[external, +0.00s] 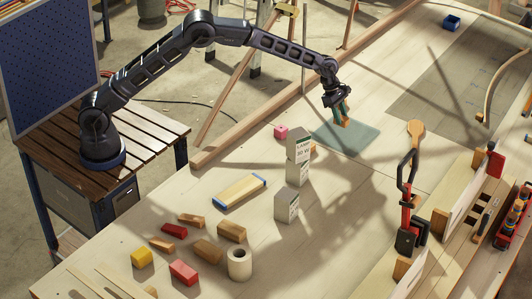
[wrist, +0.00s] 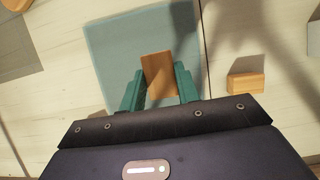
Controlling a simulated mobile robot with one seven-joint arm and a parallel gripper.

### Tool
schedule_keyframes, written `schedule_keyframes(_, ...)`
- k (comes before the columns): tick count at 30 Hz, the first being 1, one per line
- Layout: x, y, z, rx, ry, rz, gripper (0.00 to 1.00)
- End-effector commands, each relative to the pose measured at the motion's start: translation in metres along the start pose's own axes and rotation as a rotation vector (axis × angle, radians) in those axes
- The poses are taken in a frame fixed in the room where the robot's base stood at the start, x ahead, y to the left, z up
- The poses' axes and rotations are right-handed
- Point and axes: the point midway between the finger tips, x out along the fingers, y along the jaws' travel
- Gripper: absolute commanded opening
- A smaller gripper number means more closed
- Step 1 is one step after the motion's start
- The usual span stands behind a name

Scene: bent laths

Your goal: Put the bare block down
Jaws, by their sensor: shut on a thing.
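My gripper (external: 342,117) is shut on a bare wooden block, with its green fingers on either side of it. The block (wrist: 158,72) is plain orange-brown and shows between the fingers in the wrist view; in the external view it is small and partly covered by the fingers. It is over a flat teal mat (external: 352,142), which also fills the upper middle of the wrist view (wrist: 108,50). I cannot tell whether the block touches the mat or hangs just above it.
Another wooden block (wrist: 246,84) lies right of the mat in the wrist view. White cartons (external: 299,150) and a pink cube (external: 281,132) stand left of the mat in the external view. Several blocks lie front left. A red-and-black clamp (external: 406,215) stands at front right.

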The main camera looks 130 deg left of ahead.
Motion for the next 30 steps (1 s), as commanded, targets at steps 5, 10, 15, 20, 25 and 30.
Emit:
schedule_keyframes(5, 0.015, 0.0, -0.006, 0.0, -0.001, 0.0, 0.1)
schedule_keyframes(10, 0.024, 0.001, -0.01, 0.0, 0.0, 0.0, 0.1)
schedule_keyframes(15, 0.045, 0.0, -0.019, 0.0, 0.0, -0.001, 0.1)
schedule_keyframes(20, 0.056, 0.0, -0.023, 0.001, -0.001, 0.001, 0.1)
schedule_keyframes(25, 0.056, 0.0, -0.023, 0.001, -0.001, 0.001, 0.1)
schedule_keyframes(30, 0.059, 0.0, -0.024, 0.001, -0.001, 0.0, 0.1)
